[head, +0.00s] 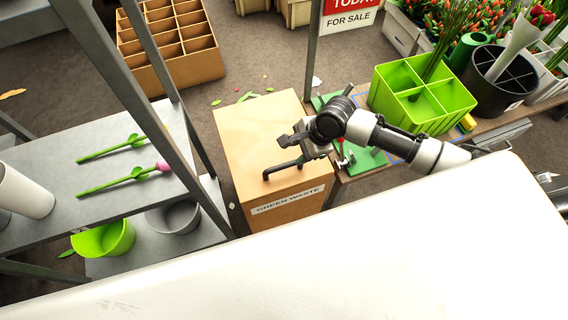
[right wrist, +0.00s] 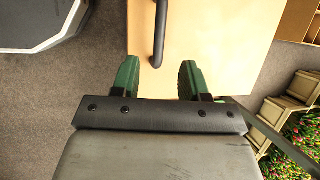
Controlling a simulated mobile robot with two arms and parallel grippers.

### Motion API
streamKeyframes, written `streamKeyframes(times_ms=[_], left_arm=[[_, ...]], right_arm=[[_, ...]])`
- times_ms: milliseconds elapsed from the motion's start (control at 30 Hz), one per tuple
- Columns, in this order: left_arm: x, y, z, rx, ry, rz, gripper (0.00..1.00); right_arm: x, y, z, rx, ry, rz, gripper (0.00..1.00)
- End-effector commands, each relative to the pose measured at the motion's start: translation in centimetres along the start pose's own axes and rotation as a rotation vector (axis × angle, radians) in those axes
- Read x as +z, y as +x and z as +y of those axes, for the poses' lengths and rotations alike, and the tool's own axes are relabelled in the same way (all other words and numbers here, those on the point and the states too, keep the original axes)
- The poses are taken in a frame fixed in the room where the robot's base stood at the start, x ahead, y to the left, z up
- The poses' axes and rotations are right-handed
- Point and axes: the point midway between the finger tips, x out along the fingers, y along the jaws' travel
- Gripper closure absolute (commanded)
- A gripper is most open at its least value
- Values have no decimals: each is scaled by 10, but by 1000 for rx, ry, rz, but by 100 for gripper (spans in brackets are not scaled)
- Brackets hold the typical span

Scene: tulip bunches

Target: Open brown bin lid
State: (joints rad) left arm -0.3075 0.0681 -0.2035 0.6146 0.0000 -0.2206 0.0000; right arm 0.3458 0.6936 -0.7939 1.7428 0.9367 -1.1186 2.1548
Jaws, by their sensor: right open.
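The brown bin (head: 290,209) stands on the floor with a "GREEN WASTE" label on its front. Its flat tan lid (head: 250,125) lies closed on top. A dark bar handle (head: 283,170) sits near the lid's front edge; it also shows in the right wrist view (right wrist: 160,30). My right gripper (head: 288,141) is over the lid, just behind the handle in the head view. In the right wrist view its green fingertips (right wrist: 157,70) are apart, and one end of the handle reaches in line with the gap between them. I cannot tell whether they touch it. My left gripper is not in view.
A grey shelf (head: 60,212) with tulip stems (head: 115,148) stands left of the bin. A wooden bench with a green divided bin (head: 440,105) and black bucket (head: 490,85) is at right. A wooden compartment crate (head: 170,75) is behind. A white surface (head: 330,265) fills the front.

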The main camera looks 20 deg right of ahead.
Motion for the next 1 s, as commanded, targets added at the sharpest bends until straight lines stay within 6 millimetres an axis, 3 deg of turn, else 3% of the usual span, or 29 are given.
streamKeyframes(times_ms=[300, 500, 900, 1000], left_arm=[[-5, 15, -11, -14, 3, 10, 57], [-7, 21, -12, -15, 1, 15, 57], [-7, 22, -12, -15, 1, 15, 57], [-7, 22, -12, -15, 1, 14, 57]], right_arm=[[0, 63, 0, 0, -2, -1, 56], [0, 89, 0, 0, -3, 0, 56], [0, 97, 0, -2, -4, 0, 56], [0, 97, 0, -1, -4, 0, 68]])
